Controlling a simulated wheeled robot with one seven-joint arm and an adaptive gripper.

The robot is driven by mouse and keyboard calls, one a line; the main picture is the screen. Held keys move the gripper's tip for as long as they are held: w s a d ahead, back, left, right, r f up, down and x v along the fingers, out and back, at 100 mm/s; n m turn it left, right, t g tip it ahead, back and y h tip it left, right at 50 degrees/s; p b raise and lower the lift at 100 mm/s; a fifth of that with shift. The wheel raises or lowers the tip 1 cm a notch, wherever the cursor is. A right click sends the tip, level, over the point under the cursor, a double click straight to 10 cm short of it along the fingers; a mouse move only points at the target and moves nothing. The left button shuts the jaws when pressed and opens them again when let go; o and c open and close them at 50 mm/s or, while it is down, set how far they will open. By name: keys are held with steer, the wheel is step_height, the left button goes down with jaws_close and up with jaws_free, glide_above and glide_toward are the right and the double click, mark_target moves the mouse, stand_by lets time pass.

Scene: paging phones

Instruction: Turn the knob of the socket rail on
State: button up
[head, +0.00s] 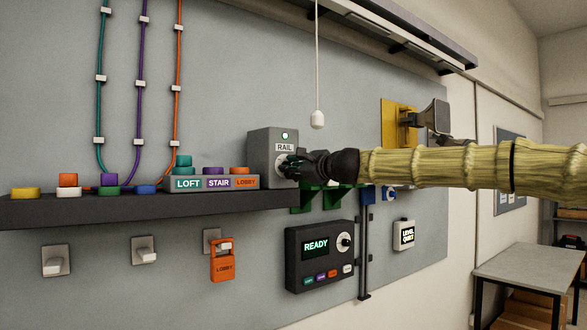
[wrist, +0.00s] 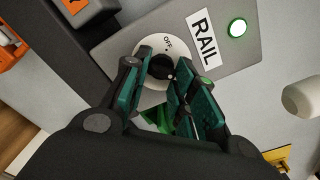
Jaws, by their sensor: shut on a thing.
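The socket rail box (head: 262,150) is grey and carries a RAIL label, with a lit green lamp (head: 285,136) above it. The lamp also shows in the wrist view (wrist: 238,27). The black knob (wrist: 160,66) sits on a white dial with an OFF mark. My gripper (head: 290,167) reaches in from the right to the box's front. In the wrist view, my gripper's green-padded fingers (wrist: 156,84) are on both sides of the knob and shut on it. The fingers partly cover the dial. In the head view the gripper hides the knob.
A dark shelf (head: 110,207) runs left of the box with colored blocks and a LOFT, STAIR, LOBBY unit (head: 213,184). A panel reading READY (head: 320,256) hangs below. A white pull cord handle (head: 317,119) hangs close above my arm. A yellow-backed horn (head: 398,122) is behind it.

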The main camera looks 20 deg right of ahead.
stand_by(0.5)
steer(key=o, duration=1)
steer(key=shift+d, duration=0.1)
steer(key=shift+v, duration=6)
steer(key=shift+w, duration=0.1)
